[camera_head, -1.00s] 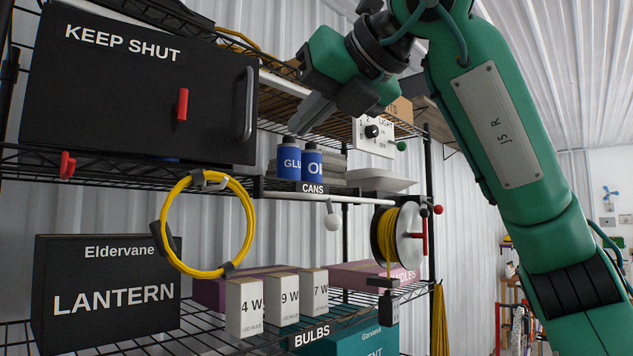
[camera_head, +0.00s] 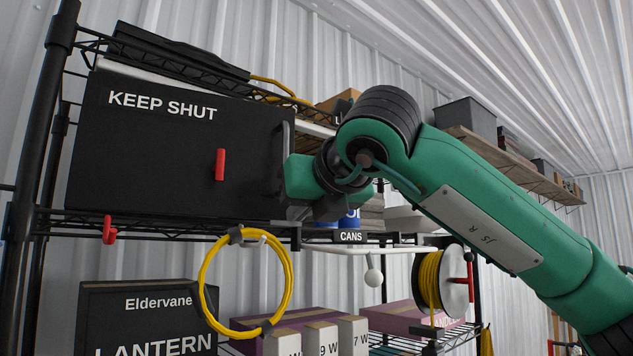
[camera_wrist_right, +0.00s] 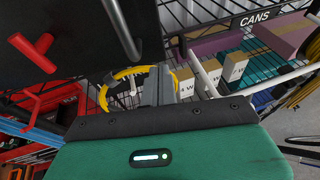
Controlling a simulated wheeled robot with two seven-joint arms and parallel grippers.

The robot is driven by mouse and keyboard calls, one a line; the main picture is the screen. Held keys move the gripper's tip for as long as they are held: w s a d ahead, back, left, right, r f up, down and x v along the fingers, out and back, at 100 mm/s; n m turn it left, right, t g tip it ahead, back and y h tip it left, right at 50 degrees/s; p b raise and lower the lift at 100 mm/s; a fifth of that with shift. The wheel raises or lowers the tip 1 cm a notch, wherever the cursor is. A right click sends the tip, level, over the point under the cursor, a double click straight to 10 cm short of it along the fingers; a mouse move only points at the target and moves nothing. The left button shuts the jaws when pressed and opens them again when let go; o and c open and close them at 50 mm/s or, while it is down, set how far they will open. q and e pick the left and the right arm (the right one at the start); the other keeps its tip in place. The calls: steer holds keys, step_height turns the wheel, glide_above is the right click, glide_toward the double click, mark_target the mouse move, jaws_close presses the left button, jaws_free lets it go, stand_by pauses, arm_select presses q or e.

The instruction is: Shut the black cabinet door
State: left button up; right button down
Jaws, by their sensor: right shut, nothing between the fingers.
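The black cabinet door (camera_head: 150,160) reads KEEP SHUT and sits on the upper shelf at the left. It has a red tab (camera_head: 220,165) and a dark upright bar handle (camera_head: 284,146) near its right edge. I cannot tell how far the door is ajar. My right gripper (camera_head: 289,209) is at the door's lower right edge, just below the handle, and overlaps it in view. Its fingers are together and empty. In the right wrist view the door (camera_wrist_right: 75,40) and handle (camera_wrist_right: 122,28) lie just left of the fingers (camera_wrist_right: 158,88); contact is unclear. My left gripper is out of view.
A red lever (camera_head: 110,230) hangs below the door. A yellow cable loop (camera_head: 203,282) hangs below the shelf, with a cable reel (camera_head: 440,280) to its right. Blue cans (camera_head: 350,219) stand behind my right gripper. A LANTERN box (camera_head: 148,310) and bulb boxes (camera_head: 352,335) sit lower.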

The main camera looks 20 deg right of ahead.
steer(key=shift+w+a, duration=0.1)
steer(key=shift+w, duration=0.65)
steer(key=shift+w+a+n+y, duration=0.1)
steer(key=shift+w+n+y, duration=0.35)
steer(key=shift+w, duration=0.55)
steer(key=shift+w+n+y, duration=0.25)
steer(key=shift+w+y, duration=0.3)
steer(key=shift+w, duration=0.45)
steer(key=shift+s, duration=0.25)
